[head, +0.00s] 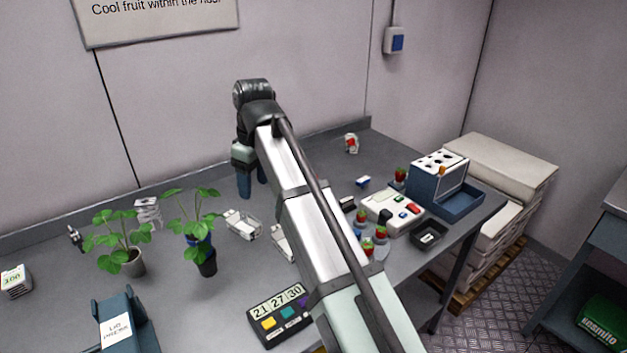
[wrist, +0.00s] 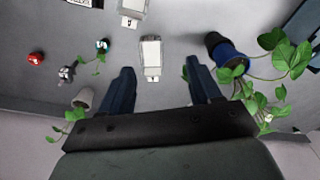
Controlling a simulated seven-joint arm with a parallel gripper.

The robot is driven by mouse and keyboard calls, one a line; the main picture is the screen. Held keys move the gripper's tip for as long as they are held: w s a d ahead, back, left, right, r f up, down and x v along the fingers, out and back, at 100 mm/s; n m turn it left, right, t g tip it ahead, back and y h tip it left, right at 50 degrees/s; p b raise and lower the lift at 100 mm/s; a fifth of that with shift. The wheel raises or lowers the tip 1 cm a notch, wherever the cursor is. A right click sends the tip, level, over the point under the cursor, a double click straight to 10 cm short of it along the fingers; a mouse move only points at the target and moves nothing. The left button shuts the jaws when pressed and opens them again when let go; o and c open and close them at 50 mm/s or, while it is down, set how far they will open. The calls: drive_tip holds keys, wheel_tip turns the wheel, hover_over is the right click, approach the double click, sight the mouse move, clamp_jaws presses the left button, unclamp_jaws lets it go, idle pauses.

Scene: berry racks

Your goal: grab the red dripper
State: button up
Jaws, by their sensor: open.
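A small red rounded object (wrist: 36,58), which looks like the red dripper, lies on the table at the left of the wrist view. I cannot make it out in the head view, where my arm covers part of the table.
A clear-and-white container (wrist: 151,57) lies just beyond the fingertips. A blue-potted plant (wrist: 231,57) stands close to the right finger, and a pale pot (wrist: 83,96) stands left. A console (head: 394,212) and blue rack (head: 437,185) occupy the table's right side in the head view.

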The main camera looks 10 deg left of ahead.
drive_tip(key=w+d+f+m, duration=0.2)
drive_tip(key=w+d+f, duration=0.1)
drive_tip(key=w+d, duration=0.65)
drive_tip(key=w+d+f+m, duration=0.2)
drive_tip(key=w+d+f, duration=0.1)
drive_tip(key=w+d, duration=0.65)
drive_tip(key=w+a+n+t+y, duration=0.1)
drive_tip(key=w+a+n+y, duration=0.3)
drive_tip(key=w, duration=0.9)
drive_tip(key=shift+h, duration=0.4)
drive_tip(key=x, duration=0.2)
drive_tip(key=a+x, duration=0.1)
drive_tip(key=x, duration=0.5)
drive_tip(key=shift+s+a+r, duration=0.15)
drive_tip(key=shift+a+r, duration=0.05)
drive_tip(key=shift+a, duration=0.05)
drive_tip(key=shift+s+x, duration=0.15)
drive_tip(key=shift+x, duration=1.2)
drive_tip(key=shift+s+x, duration=0.15)
drive_tip(key=shift+x, duration=1.15)
drive_tip(key=shift+d, duration=0.15)
drive_tip(key=shift+c, duration=0.2)
drive_tip(key=c, duration=1.1)
